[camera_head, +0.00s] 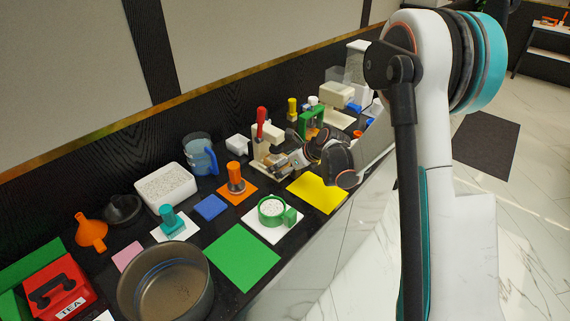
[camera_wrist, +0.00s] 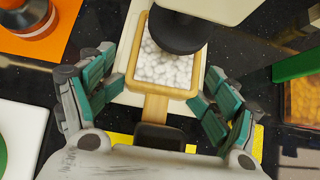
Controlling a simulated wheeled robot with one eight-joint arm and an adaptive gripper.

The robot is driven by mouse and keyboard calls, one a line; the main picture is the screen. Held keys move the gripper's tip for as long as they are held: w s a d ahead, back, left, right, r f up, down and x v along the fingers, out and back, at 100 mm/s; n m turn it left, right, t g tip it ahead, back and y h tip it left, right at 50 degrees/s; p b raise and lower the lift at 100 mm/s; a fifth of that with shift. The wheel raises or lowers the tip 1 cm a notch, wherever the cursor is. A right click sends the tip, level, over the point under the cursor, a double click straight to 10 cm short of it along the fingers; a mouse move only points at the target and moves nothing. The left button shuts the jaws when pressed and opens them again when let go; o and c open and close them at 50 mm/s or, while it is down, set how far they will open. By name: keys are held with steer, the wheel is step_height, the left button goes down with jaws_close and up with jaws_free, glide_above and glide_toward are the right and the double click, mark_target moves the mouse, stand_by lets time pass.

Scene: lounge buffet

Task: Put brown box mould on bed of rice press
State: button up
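The brown box mould (camera_wrist: 197,72), a square wooden frame holding white grains, rests on the cream bed (camera_wrist: 131,62) of the rice press in the wrist view. Its short handle (camera_wrist: 155,108) points toward my gripper. The black round plunger (camera_wrist: 178,32) hangs over the mould's far part and hides some grains. In the head view the rice press (camera_head: 268,132) has a red lever (camera_head: 261,118); my gripper (camera_head: 279,161) is in front of it and hides part of the mould. My gripper (camera_wrist: 155,80) is open, its fingers on either side of the mould and handle, apart from them.
An orange mat (camera_head: 226,189) with a round tool lies left of the press. A green-framed device (camera_head: 312,122) stands to its right. A yellow mat (camera_head: 317,192) and a green mat (camera_head: 241,258) are bare in front. A dark pot (camera_head: 165,285) stands nearer.

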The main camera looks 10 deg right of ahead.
steer(key=shift+d+r, duration=0.1)
steer(key=shift+r, duration=0.1)
steer(key=shift+s+d+r, duration=0.1)
steer(key=shift+s+r, duration=0.05)
steer(key=v, duration=1.1)
steer(key=shift+s, duration=0.2)
steer(key=shift+d, duration=0.1)
steer(key=o, duration=0.4)
